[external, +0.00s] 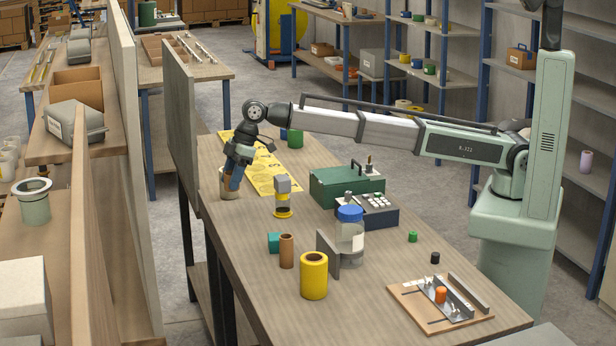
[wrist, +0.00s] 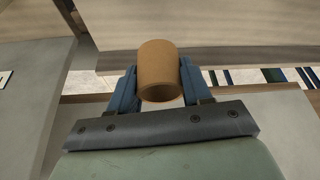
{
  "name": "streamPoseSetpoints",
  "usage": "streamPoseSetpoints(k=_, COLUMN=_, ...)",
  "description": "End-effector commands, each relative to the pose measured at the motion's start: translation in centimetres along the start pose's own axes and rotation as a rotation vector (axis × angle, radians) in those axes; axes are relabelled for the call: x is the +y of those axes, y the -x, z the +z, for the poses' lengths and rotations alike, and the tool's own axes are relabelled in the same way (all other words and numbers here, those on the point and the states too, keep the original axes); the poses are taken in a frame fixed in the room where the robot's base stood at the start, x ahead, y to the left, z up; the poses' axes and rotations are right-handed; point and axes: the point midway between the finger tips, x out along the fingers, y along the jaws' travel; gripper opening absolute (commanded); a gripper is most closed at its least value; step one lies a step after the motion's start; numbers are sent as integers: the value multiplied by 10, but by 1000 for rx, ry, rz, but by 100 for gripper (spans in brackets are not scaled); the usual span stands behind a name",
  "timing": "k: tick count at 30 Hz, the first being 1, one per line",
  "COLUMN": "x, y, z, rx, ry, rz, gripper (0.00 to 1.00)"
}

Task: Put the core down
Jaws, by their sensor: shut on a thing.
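My gripper (external: 231,176) is at the far left end of the workbench (external: 375,260), pointing down. It is shut on a tan cardboard core (external: 229,191), which shows below the blue fingers. In the wrist view the core (wrist: 158,68) sits between the two fingers (wrist: 158,90), its open end facing the camera. The core is at or just above the bench top near its left edge; I cannot tell whether it touches.
A yellow printed sheet (external: 262,172) lies to the right of my gripper. A grey-and-yellow device (external: 282,195), a green box (external: 346,186), a brown cylinder (external: 286,250), a yellow roll (external: 314,275) and a blue-lidded jar (external: 350,240) stand nearer. A dark panel (external: 181,130) rises beyond the bench's left edge.

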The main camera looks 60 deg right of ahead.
Motion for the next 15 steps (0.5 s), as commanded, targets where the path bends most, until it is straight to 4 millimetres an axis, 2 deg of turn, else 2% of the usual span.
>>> streamPoseSetpoints(k=4, x=-10, y=9, z=-8, rx=0, ry=11, rz=-5, gripper=20)
streamPoseSetpoints(k=7, x=-30, y=12, z=-17, rx=-1, ry=33, rz=-14, gripper=20)
streamPoseSetpoints(k=11, x=-77, y=20, z=-24, rx=1, ry=81, rz=-34, gripper=20)
streamPoseSetpoints(k=15, x=-136, y=36, z=-4, rx=0, ry=134, rz=-56, gripper=20)
